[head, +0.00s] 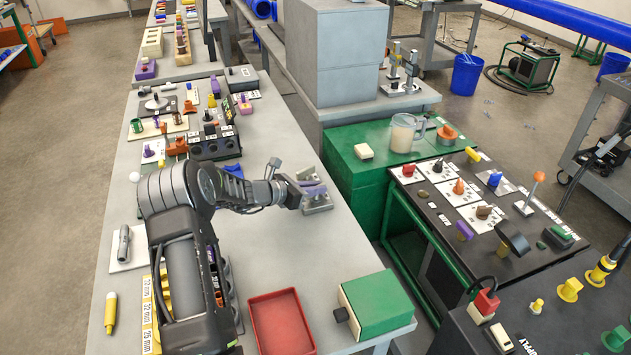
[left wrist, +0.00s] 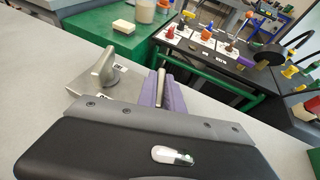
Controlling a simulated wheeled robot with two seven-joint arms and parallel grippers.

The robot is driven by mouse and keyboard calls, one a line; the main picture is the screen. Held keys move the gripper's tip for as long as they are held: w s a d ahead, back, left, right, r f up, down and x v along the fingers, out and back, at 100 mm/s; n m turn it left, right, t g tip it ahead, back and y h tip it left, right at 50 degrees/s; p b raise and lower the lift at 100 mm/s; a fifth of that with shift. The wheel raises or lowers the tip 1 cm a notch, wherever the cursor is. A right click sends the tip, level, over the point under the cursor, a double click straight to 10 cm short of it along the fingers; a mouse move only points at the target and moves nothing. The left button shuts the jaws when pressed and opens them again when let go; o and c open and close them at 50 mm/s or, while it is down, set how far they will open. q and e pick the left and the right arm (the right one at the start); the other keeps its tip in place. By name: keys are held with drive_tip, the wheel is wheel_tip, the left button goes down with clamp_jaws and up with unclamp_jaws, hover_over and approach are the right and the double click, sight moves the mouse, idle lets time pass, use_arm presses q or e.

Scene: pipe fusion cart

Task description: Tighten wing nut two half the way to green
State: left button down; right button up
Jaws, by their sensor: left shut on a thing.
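My left gripper (head: 312,188) reaches over the grey bench from the left, its purple fingers low over a small steel fixture (head: 319,207). In the left wrist view, the purple fingers (left wrist: 168,95) are shut on a thin upright silver piece (left wrist: 160,84), which looks like the wing of a wing nut. Its base is hidden behind my gripper's body. Left of it, a second rounded steel wing (left wrist: 104,68) stands free on a steel plate (left wrist: 128,76) with a small label. I cannot read the number, and no green mark is distinguishable on the fixture. My right gripper is not in view.
A green box (head: 375,302) and a red tray (head: 282,325) sit at the bench's front. A green cabinet (head: 345,172) with a jug (head: 403,133) stands beyond the bench's right edge. Labelled fixtures and a black socket block (head: 215,146) are behind my arm. Bench between gripper and tray is clear.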

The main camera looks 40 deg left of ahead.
use_arm(q)
drive_tip(key=shift+r, duration=0.1)
drive_tip(key=c, duration=1.5)
unclamp_jaws()
drive_tip(key=b+v, duration=0.2)
drive_tip(key=v, duration=0.4)
drive_tip(key=shift+s+a+r, duration=0.1)
drive_tip(key=shift+s+a, duration=0.15)
drive_tip(key=shift+s, duration=0.1)
drive_tip(key=shift+s+a+r, duration=0.1)
drive_tip(key=shift+s+r, duration=0.15)
drive_tip(key=shift+s, duration=0.2)
